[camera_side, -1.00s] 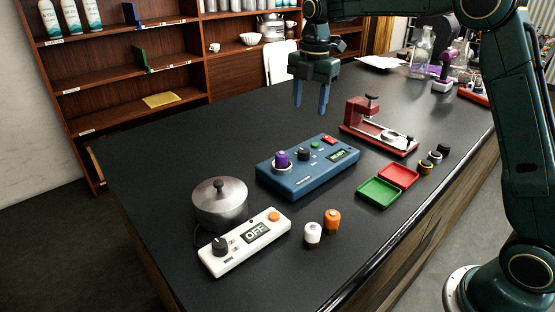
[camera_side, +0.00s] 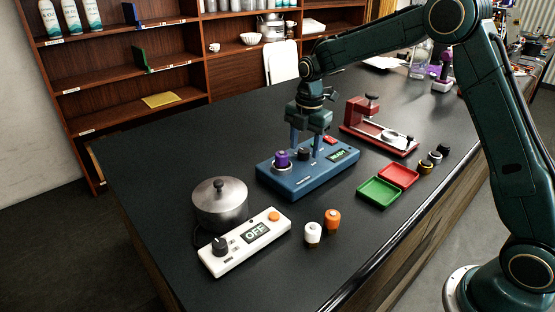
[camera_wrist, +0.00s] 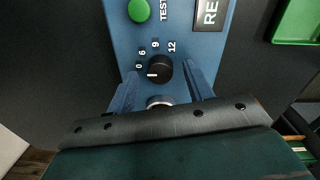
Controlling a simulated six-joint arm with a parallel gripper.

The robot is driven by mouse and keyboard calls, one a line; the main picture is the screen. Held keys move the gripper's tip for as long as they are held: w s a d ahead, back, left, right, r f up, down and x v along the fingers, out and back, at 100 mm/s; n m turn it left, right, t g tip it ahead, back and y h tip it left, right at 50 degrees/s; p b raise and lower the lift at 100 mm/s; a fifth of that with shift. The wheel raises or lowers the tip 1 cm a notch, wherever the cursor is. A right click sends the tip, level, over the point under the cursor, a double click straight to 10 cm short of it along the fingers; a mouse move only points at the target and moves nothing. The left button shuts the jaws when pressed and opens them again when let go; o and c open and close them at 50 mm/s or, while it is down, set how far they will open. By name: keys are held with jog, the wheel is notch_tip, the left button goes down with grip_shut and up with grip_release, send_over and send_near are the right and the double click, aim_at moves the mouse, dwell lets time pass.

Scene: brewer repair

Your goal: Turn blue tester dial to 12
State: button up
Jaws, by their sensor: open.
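The blue tester (camera_side: 300,182) lies on the dark bench, and its top panel shows in the wrist view (camera_wrist: 205,48). Its black dial (camera_wrist: 160,68) has a white mark on the left side, nearest the 0 label. The labels 0, 6, 9 and 12 arc around it, with 12 (camera_wrist: 172,46) at the upper right. My gripper (camera_side: 305,146) points down over the tester. Its blue fingers are spread on either side of the dial, with gaps visible in the wrist view. The dial (camera_side: 304,154) is partly hidden in the side view.
A red press (camera_side: 372,130) and green tray (camera_side: 378,192) are to the right; a silver pot (camera_side: 219,205) is left.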

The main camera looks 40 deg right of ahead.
jog(key=shift+f, duration=0.35)
jog(key=c, duration=1)
